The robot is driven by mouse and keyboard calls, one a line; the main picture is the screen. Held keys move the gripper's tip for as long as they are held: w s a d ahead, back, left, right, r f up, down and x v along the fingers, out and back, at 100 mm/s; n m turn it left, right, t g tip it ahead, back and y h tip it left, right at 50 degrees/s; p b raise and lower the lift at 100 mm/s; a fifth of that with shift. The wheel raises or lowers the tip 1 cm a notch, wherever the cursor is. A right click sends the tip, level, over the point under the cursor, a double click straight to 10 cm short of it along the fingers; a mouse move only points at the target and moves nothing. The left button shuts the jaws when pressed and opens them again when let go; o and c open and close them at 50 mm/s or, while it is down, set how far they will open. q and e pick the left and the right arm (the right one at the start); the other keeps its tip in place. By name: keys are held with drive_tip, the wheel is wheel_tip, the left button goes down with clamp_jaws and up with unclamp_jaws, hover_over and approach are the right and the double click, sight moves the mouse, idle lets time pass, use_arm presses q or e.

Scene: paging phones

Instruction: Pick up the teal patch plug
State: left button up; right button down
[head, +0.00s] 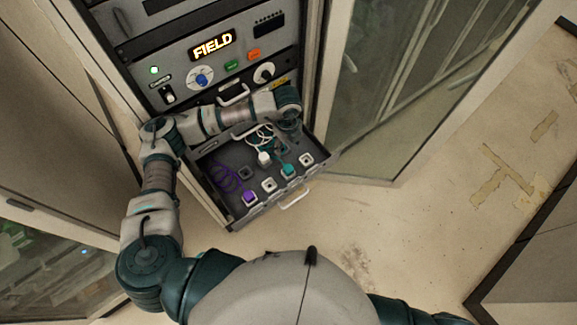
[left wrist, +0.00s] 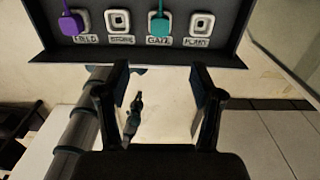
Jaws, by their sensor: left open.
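The teal patch plug (head: 288,170) sits in a front-row socket of the open drawer, with a teal cord. In the left wrist view the teal plug (left wrist: 159,24) is at the top centre, in the third socket from the left. My left gripper (left wrist: 162,88) is open and empty, its fingers apart below the plug in that view and not touching it. In the head view the left gripper (head: 289,128) hangs over the back right of the drawer, partly hidden by its own wrist. My right gripper is out of view.
A purple plug (head: 249,197) sits at the drawer's left front and a white plug (head: 264,158) further back, both with cords. Empty sockets (head: 269,185) lie between. The drawer (head: 232,222) projects from a rack with a lit FIELD sign (head: 212,45). A glass door (head: 385,160) stands right.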

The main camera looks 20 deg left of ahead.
use_arm(q)
drive_tip(key=p, duration=0.2)
hover_over(288, 168)
drive_tip(key=f, duration=1)
drive_tip(key=shift+w+d+f, duration=0.1)
drive_tip(key=shift+d+f, duration=0.15)
drive_tip(key=shift+d, duration=0.05)
drive_tip(key=shift+f, duration=0.35)
drive_tip(key=f, duration=0.3)
drive_tip(key=f+p, duration=0.1)
drive_tip(key=f, duration=0.1)
drive_tip(key=shift+a, duration=0.4)
drive_tip(key=shift+f, duration=0.4)
drive_tip(key=shift+d+r, duration=0.1)
drive_tip(key=shift+d, duration=0.05)
drive_tip(key=c, duration=1.3)
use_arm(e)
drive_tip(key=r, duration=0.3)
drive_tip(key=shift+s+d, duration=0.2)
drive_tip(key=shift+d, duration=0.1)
